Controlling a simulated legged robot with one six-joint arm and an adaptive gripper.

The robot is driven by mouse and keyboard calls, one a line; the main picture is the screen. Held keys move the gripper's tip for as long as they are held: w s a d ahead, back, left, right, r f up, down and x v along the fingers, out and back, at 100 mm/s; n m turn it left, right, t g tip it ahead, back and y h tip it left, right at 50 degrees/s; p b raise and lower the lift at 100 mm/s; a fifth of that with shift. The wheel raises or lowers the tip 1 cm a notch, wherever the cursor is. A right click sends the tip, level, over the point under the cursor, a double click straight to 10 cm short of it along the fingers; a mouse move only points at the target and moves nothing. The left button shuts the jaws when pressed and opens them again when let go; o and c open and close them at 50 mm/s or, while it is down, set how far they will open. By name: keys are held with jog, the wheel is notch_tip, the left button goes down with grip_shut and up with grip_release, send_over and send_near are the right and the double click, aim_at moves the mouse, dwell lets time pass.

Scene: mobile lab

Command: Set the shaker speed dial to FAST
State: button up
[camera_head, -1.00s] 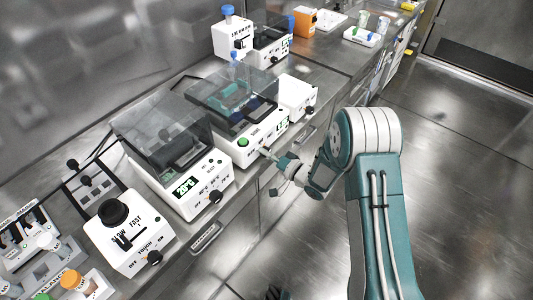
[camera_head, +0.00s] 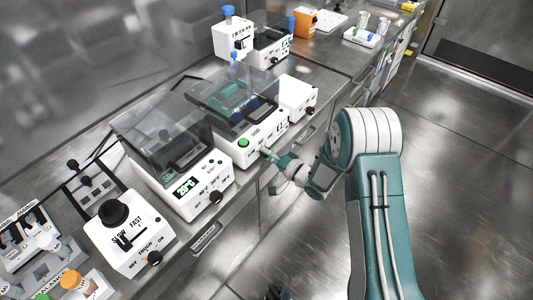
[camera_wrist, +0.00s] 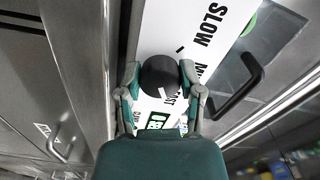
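The shaker (camera_head: 245,147) is the white unit with a clear lid and a green button in the middle of the bench row. Its speed dial (camera_wrist: 160,72) is a dark round knob with a white pointer line, on a white panel lettered SLOW, M-something and FAST. The line slants down and right in the wrist view, toward the partly covered FAST lettering. My gripper (camera_wrist: 160,76) has one finger on each side of the dial, seemingly touching it. In the head view my gripper (camera_head: 268,154) is at the shaker's front, and the dial is hard to make out there.
A heating unit (camera_head: 188,190) with a green display stands left of the shaker. A vortex mixer (camera_head: 128,240) with its own SLOW-FAST slider is nearer. A small white box (camera_head: 297,95) stands right of the shaker. The floor (camera_head: 460,170) beside the bench is clear.

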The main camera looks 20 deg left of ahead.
jog(key=o, duration=0.4)
jog(key=shift+w+d+f, duration=0.1)
jog(key=shift+w+f, duration=0.05)
jog(key=shift+w, duration=0.05)
jog(key=shift+c, duration=0.2)
jog(key=shift+s, duration=0.1)
jog(key=v, duration=1.1)
jog(key=shift+d, duration=0.45)
